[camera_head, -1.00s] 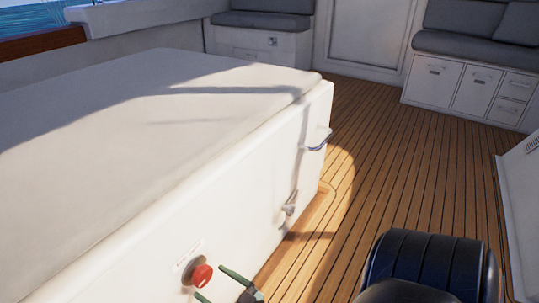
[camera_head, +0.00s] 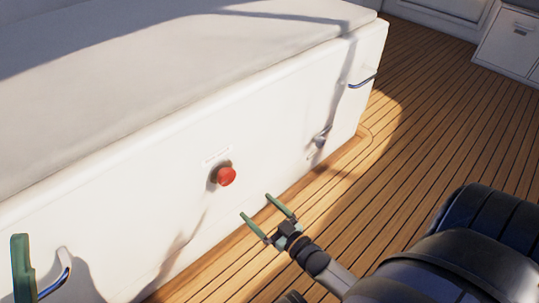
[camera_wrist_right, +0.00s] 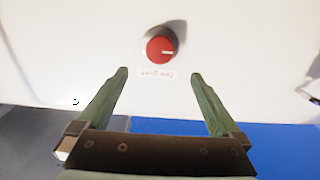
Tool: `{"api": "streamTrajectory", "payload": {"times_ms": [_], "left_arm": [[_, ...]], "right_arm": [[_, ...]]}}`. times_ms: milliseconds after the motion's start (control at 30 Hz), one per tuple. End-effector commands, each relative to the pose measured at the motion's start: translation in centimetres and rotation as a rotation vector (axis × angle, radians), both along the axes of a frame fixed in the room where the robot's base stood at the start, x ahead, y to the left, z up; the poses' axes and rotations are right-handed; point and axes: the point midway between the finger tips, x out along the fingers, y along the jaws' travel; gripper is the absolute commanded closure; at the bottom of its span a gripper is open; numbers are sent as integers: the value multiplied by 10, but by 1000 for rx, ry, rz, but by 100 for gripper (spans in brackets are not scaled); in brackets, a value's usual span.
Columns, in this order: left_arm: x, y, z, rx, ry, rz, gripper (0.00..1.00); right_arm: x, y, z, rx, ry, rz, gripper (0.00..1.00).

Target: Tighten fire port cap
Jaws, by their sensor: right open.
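The fire port cap (camera_head: 226,176) is a round red knob on the white front wall of the engine hatch (camera_head: 130,205). A small label (camera_head: 217,156) sits above it. In the right wrist view the cap (camera_wrist_right: 160,48) shows face-on with a white mark on its right half, and the label reads upside down. My right gripper (camera_head: 256,206) is open and empty, its green fingers pointing at the wall, below and right of the cap and apart from it. In the wrist view the fingertips (camera_wrist_right: 160,73) straddle the label. One green finger of my left gripper (camera_head: 22,268) shows at the lower left edge.
A metal handle (camera_head: 362,82) and a latch (camera_head: 320,138) stick out of the wall to the right. Another handle (camera_head: 55,282) is at lower left, close by my left gripper. A grey cushion (camera_head: 170,80) tops the hatch. The wooden deck (camera_head: 430,130) is clear on the right.

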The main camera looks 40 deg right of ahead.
Motion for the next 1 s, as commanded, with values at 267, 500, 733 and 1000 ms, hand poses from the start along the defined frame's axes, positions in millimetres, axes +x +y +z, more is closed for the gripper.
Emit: {"api": "streamTrajectory", "payload": {"times_ms": [267, 500, 733, 1000], "left_arm": [[0, 0, 52, 0, -1, 0, 50], [0, 0, 86, 0, -1, 0, 50], [0, 0, 119, 0, -1, 0, 50], [0, 0, 157, 0, -1, 0, 50]], "right_arm": [[-8, 7, 43, -10, 73, -2, 0], [-16, 14, 70, -15, 136, -1, 0], [-24, 20, 96, -23, 198, 1, 0], [-35, 28, 127, -28, 269, 7, 0]]}}
